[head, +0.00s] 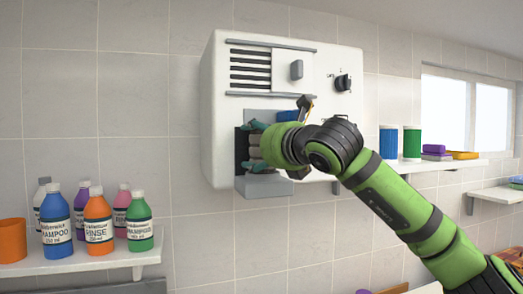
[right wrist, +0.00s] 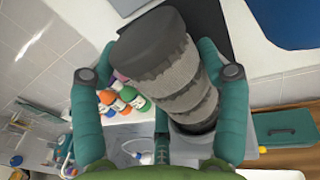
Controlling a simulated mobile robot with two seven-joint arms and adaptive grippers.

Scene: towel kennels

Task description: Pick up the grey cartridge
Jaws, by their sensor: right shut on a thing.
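The grey cartridge (right wrist: 172,75) is a ribbed, dirty cylinder with dark ends. In the right wrist view it lies tilted between the two teal fingers of my right gripper (right wrist: 160,95), which is shut on it. In the head view, my right gripper (head: 255,147) is at the lower front of the white wall unit (head: 218,95), beside a dark panel (head: 240,155). The cartridge shows there only as a small grey patch between the fingers. Its far end is close to a grey part of the unit; I cannot tell whether they touch. My left gripper is not in view.
A grey tray (head: 262,187) juts out below my gripper. A left shelf (head: 80,264) holds several bottles and an orange cup (head: 12,240). A right shelf (head: 440,163) holds a blue container (head: 388,142), a green container (head: 411,142) and folded cloths.

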